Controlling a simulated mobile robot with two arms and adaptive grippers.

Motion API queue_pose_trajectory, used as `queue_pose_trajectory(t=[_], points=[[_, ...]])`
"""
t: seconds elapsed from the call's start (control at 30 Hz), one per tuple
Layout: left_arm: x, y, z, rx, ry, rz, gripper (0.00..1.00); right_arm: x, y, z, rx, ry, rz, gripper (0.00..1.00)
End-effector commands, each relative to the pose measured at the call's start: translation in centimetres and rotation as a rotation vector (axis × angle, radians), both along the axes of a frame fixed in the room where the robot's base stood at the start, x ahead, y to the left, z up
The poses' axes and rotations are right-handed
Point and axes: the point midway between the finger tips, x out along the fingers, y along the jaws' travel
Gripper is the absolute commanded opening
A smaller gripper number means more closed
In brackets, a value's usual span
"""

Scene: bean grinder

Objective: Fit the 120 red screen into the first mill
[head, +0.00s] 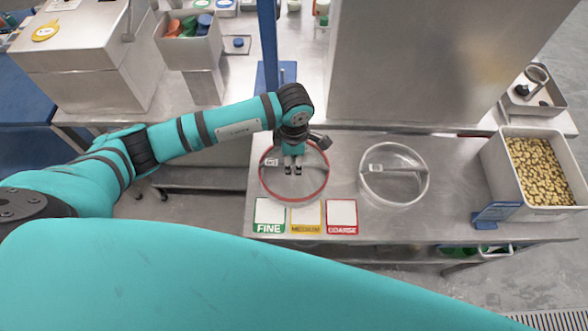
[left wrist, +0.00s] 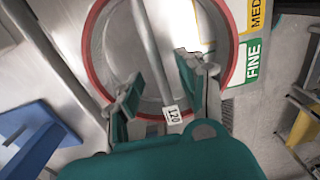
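The red-rimmed round screen (head: 325,186) lies on the steel bench, with a bar across its middle. My left gripper (head: 293,170) points down inside the ring's outline. In the left wrist view its fingers (left wrist: 160,88) are apart, one on each side of the bar. I cannot tell the height of the fingertips above the screen. My right gripper is not in view. I cannot tell which equipment is the first mill.
A second, grey-rimmed screen (head: 426,184) lies to the right. FINE (head: 269,215), MEDIUM (head: 306,216) and COARSE (head: 342,216) cards line the front edge. A bin of beans (head: 497,180) stands at far right. A large steel housing (head: 400,70) rises behind the bench.

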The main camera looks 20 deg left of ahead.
Motion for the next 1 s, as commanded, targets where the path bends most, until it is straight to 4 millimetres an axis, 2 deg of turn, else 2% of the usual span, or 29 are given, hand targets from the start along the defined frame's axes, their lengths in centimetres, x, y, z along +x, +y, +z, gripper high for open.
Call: queue_pose_trajectory(t=[0.97,1.0], points=[[0.00,0.01,-0.44,0.000,0.000,0.000,0.39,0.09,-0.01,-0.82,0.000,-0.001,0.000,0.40],[0.00,0.01,-0.44,0.000,0.000,0.000,0.37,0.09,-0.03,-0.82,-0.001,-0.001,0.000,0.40]])
